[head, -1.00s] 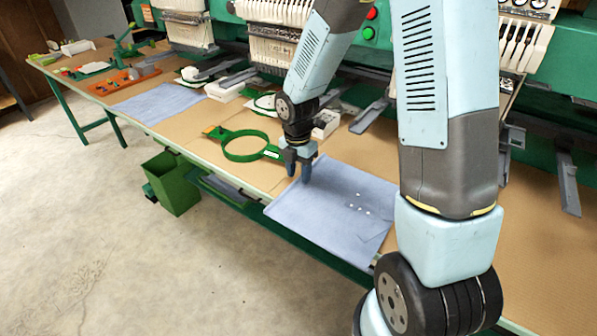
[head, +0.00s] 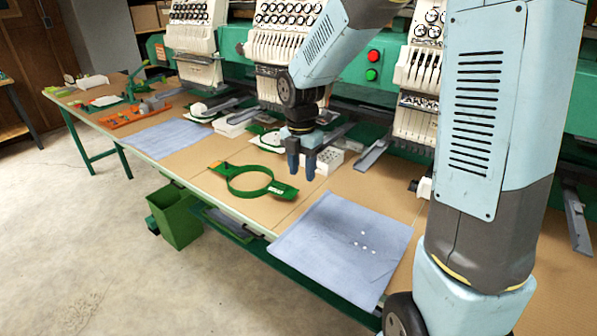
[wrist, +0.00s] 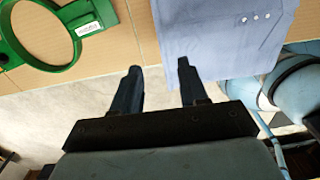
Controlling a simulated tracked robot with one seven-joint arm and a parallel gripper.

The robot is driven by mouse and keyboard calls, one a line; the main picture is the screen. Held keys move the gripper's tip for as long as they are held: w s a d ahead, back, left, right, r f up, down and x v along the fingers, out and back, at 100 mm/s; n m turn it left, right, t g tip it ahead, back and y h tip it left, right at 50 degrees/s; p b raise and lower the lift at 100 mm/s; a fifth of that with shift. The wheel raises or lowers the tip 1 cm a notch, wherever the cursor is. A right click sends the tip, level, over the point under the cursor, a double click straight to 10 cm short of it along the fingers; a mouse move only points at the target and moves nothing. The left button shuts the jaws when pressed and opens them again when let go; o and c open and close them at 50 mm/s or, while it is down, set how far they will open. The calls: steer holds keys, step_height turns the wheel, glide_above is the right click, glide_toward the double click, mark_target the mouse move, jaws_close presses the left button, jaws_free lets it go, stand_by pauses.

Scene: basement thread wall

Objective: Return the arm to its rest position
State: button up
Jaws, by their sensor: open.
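My gripper (head: 301,166) hangs from the arm above the tan table, between the green hoop and the front blue cloth. Its two dark fingers are apart with nothing between them, and they also show in the wrist view (wrist: 160,84). The blue cloth (head: 318,232) lies flat with several small white pieces on it; part of it shows in the wrist view (wrist: 225,45). The green hoop (head: 232,188) lies flat on the table left of my gripper. It is at upper left in the wrist view (wrist: 15,50).
Embroidery machines (head: 285,35) line the table's back edge. A white box (head: 320,159) stands behind my gripper. A second blue cloth (head: 165,138) and an orange tray (head: 137,117) lie further left. A green bin (head: 178,222) hangs below the front edge. The floor in front is clear.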

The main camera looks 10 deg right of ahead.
steer(key=s+d+r+m+t, duration=0.3)
steer(key=s+d+r+m, duration=0.3)
steer(key=m, duration=0.7)
steer(key=s+d+r+m+t, duration=0.2)
steer(key=s+d+r+m, duration=0.4)
steer(key=s+r+m, duration=0.4)
steer(key=s+m, duration=0.4)
steer(key=shift+s+d+r+t, duration=0.25)
steer(key=shift+s+r+t, duration=0.05)
steer(key=shift+s+t, duration=0.1)
